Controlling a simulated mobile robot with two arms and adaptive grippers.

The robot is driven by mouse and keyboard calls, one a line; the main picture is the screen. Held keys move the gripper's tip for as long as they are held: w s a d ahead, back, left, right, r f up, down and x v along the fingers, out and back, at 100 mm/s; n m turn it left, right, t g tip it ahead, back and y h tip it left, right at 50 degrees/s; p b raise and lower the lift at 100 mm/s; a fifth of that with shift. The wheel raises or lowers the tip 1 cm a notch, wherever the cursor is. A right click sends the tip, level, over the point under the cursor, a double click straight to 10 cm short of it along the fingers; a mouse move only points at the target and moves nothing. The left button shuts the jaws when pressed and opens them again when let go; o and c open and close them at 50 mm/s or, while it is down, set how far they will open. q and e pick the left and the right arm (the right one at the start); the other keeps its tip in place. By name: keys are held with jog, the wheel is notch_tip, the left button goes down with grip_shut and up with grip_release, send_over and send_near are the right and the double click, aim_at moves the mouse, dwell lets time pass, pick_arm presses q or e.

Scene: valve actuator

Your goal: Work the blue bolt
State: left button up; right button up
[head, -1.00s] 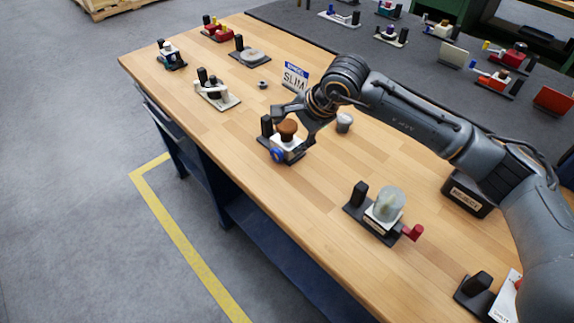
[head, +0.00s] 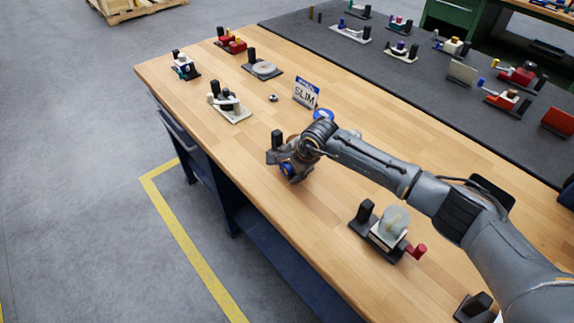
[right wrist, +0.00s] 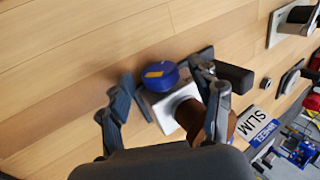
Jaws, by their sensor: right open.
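The blue bolt (right wrist: 160,76) is a round blue head with a yellow mark, on the side of a white block (right wrist: 172,106) with a brown knob (right wrist: 190,118). In the head view the bolt (head: 287,169) shows small, facing the table's front edge. My right gripper (right wrist: 163,78) is open, with one finger on each side of the bolt and block in the wrist view. I cannot tell whether a finger touches. In the head view my right gripper (head: 284,160) covers most of the block and its knob. A black post (head: 277,139) stands beside it. My left gripper is not in view.
A fixture with a pale dome and red handle (head: 391,228) stands to the right.

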jog(key=shift+f, duration=0.15)
jog(key=c, duration=1.2)
jog(key=shift+o, duration=0.2)
jog(key=shift+w+a+f+b, duration=0.1)
jog(key=shift+w+b, duration=0.05)
jog(key=shift+b, duration=0.6)
jog(key=g+h+b, duration=0.1)
jog(key=b, duration=0.1)
jog(key=g+h+b, duration=0.1)
jog(key=b, duration=0.2)
jog(key=g+b, duration=0.1)
jog(key=b, duration=0.2)
jog(key=shift+w+a+g+h, duration=0.2)
jog(key=shift+w+g+h, duration=0.05)
jog(key=shift+g+h, duration=0.15)
jog(key=g+b, duration=0.1)
jog(key=b, duration=0.2)
jog(key=h+b, duration=0.1)
jog(key=b, duration=0.2)
jog(key=shift+w+a+r+g, duration=0.1)
jog(key=shift+r+g, duration=0.1)
jog(key=shift+g, duration=0.2)
jog(key=shift+b, duration=0.3)
